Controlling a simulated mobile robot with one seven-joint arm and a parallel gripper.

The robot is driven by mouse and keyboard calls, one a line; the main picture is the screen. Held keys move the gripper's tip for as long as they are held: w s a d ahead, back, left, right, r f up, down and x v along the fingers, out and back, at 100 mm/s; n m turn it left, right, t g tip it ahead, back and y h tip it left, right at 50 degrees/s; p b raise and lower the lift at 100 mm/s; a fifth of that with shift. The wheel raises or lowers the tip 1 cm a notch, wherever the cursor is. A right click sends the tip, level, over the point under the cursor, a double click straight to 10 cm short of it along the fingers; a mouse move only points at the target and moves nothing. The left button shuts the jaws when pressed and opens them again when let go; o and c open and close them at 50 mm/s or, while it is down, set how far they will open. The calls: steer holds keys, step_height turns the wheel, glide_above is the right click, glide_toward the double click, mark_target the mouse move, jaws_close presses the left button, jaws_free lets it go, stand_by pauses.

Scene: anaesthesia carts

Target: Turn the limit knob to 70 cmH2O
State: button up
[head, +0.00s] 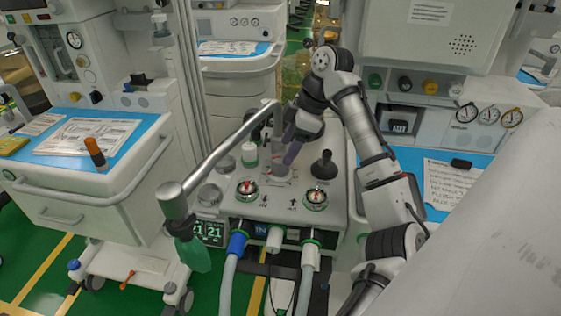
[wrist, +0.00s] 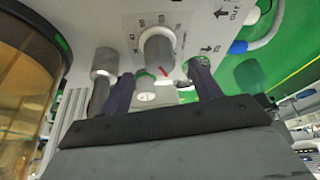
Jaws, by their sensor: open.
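The limit knob (wrist: 158,47) is a grey cylinder with a red mark on its rim. It rises from a white plate with printed numbers, which I cannot read clearly. My gripper (wrist: 160,76) is open, with one dark purple finger on each side of the view and the knob beyond the gap between them. No contact with the knob shows. In the head view my gripper (head: 291,152) points down over the machine top, close beside a grey upright part (head: 279,165) that seems to be the knob.
A metal bar (head: 225,150) crosses above the machine top, left of my gripper. A black funnel-like part (head: 324,166) stands to the right. An amber canister (wrist: 25,85) stands at left in the wrist view.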

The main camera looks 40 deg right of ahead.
mark_target(282, 157)
steer(key=shift+x, duration=2.75)
steer(key=c, duration=1)
